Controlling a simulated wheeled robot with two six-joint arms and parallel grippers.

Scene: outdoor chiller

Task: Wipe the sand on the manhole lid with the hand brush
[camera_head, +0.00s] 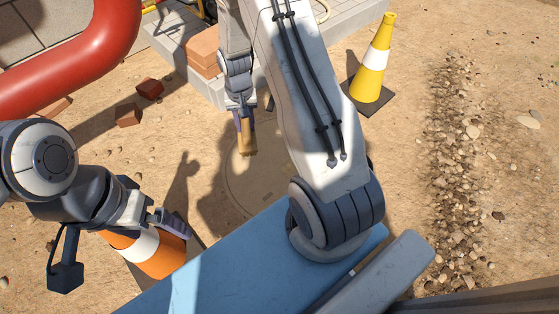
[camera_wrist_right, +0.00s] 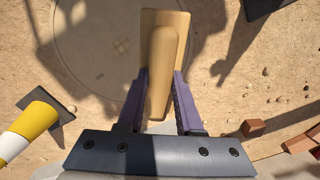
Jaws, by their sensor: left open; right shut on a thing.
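My right gripper (camera_head: 242,116) hangs down in the upper middle of the head view, shut on the wooden hand brush (camera_head: 247,140). In the right wrist view, the brush (camera_wrist_right: 165,50) sits between the purple fingers (camera_wrist_right: 161,78), pointing away from the wrist; bristles are not visible. The round manhole lid (camera_head: 262,185) lies in the ground, partly shadowed and partly hidden by my right arm; it also shows in the right wrist view (camera_wrist_right: 95,35), beside and below the brush. Its sand blends with the ground. My left gripper (camera_head: 168,217) is open and empty, above an orange-white cone.
The orange-white cone (camera_head: 155,253) stands at lower left. A yellow-white cone (camera_head: 376,60) stands at upper right. A thick red pipe (camera_head: 90,60) runs at upper left, near bricks (camera_head: 203,50) and loose brick pieces (camera_head: 128,116). A gravel strip (camera_head: 460,170) lies right.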

